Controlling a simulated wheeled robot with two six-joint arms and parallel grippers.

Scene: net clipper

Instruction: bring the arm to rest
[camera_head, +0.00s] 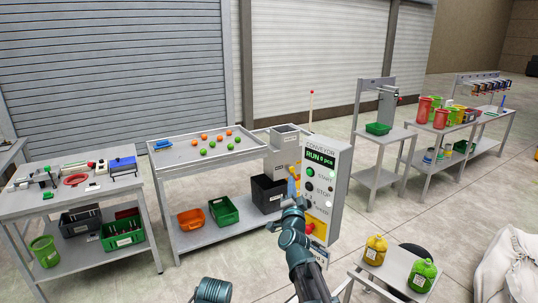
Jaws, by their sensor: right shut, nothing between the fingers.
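My right arm rises from the bottom of the head view. Its right gripper (293,182) is shut and empty, just left of the grey conveyor control box (341,180) in the picture. I cannot tell whether it touches the box. The box has a lit display (320,158) reading RUN 0 pcs, a green START button (310,172) and a STOP label below it. The arm covers part of the box's lower left. A teal link at the bottom edge is part of my own body. My left gripper is out of view.
A tray table (172,157) with orange and green balls stands behind, bins on its lower shelf. A tool bench (20,208) is at left. A small stand (362,280) with yellow and green jugs is at lower right. Open floor (450,222) lies at right.

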